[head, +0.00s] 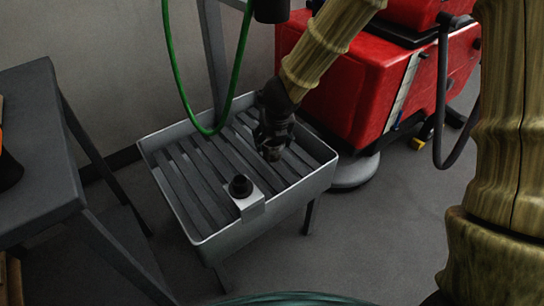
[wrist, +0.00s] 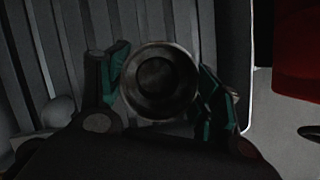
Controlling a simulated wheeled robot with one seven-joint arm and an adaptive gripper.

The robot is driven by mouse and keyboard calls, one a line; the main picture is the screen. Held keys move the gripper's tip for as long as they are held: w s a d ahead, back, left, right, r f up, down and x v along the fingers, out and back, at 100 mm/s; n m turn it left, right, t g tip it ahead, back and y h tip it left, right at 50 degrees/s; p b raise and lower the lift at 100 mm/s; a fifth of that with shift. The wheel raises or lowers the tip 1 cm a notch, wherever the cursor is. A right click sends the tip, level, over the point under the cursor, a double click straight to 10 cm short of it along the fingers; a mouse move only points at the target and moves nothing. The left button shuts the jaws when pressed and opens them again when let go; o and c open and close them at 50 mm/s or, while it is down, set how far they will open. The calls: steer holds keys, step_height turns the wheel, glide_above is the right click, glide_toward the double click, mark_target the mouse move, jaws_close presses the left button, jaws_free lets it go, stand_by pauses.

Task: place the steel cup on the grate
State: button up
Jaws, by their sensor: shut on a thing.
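The steel cup (wrist: 158,82) is between the two fingers of my gripper (wrist: 160,90) in the wrist view, seen from above with its round mouth toward the camera. In the head view my gripper (head: 271,138) is low over the right part of the slatted grate (head: 205,180), inside the tray. The cup (head: 273,152) shows there as a small brownish shape under the fingers. My gripper is shut on it. I cannot tell whether the cup's base touches the slats. The grate's slats (wrist: 82,50) also show in the wrist view.
The tray's raised rim (head: 312,186) surrounds the grate. A grey block with a black knob (head: 240,187) sits at its front edge. A green hose (head: 180,80) hangs over the back. A red scrubber machine (head: 350,95) stands right, a grey table (head: 40,140) left.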

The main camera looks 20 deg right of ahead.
steer(key=shift+f+b, duration=1.2)
steer(key=shift+f, duration=1.25)
steer(key=shift+f, duration=0.15)
steer(key=o, duration=1)
steer(key=shift+s+r, duration=0.1)
steer(key=shift+r, duration=0.25)
steer(key=p+v, duration=0.5)
steer(key=v, duration=0.6)
steer(key=shift+s+r, duration=0.2)
steer(key=shift+r, duration=0.05)
